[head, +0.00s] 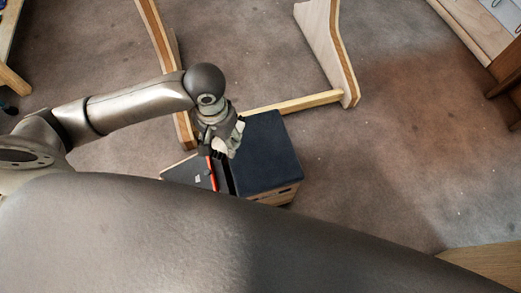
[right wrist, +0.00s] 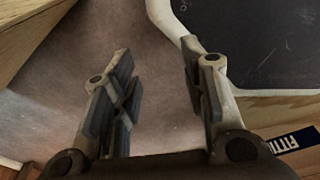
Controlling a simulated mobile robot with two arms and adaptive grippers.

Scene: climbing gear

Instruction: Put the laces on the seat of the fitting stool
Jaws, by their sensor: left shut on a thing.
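The fitting stool (head: 284,194) stands on the carpet near the centre of the head view. Its dark blue padded seat (head: 268,150) looks bare, and a dark sloping panel (head: 185,173) with a red strip is at its left. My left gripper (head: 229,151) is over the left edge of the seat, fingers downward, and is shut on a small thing. The fingers mostly hide it; I take it for the laces, but its shape is not clear. I cannot tell whether it touches the seat. My right gripper (right wrist: 157,65) is open and empty in the right wrist view.
A wooden frame with a low crossbar (head: 300,103) stands just behind the stool. In the right wrist view, a dark panel with a pale rim (right wrist: 166,18) and a blue label reading "FITTI" (right wrist: 294,139) are close by on the right. Carpet right of the stool is clear.

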